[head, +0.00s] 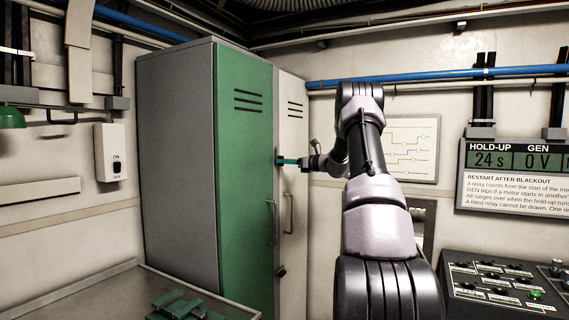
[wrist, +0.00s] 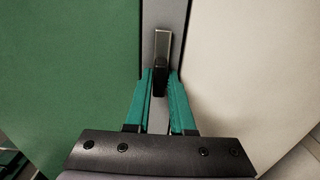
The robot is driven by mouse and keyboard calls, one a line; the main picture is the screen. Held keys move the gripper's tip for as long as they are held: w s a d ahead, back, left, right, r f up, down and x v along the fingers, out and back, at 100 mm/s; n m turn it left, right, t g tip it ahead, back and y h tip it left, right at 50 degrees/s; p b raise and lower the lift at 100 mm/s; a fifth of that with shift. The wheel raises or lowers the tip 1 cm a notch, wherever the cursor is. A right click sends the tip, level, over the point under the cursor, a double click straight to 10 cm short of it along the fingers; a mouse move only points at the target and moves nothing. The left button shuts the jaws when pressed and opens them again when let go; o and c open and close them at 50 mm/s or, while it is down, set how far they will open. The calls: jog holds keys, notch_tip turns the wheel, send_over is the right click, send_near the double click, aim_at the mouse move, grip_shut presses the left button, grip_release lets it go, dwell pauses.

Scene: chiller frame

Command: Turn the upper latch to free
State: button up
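The upper latch (wrist: 161,45) is a small metal piece with a black lever, upright on the grey strip between the green door (head: 244,180) and the pale door (head: 291,180) of a tall cabinet. My gripper (wrist: 160,78) has its green fingers on either side of the black lever. The gap between them is narrow and the lever fills it near the tips, so they look shut on it. In the head view, my gripper (head: 280,160) reaches the door seam from the right, and the latch is mostly hidden there.
Door handles (head: 273,219) hang below, with a lower latch (head: 281,271) near the seam. A grey bench (head: 120,285) with green parts stands at front left. A control panel (head: 505,290) is at right. Free space lies before the doors.

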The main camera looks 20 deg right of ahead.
jog(key=o, duration=0.3)
jog(key=v, duration=1)
jog(key=shift+s+d, duration=0.25)
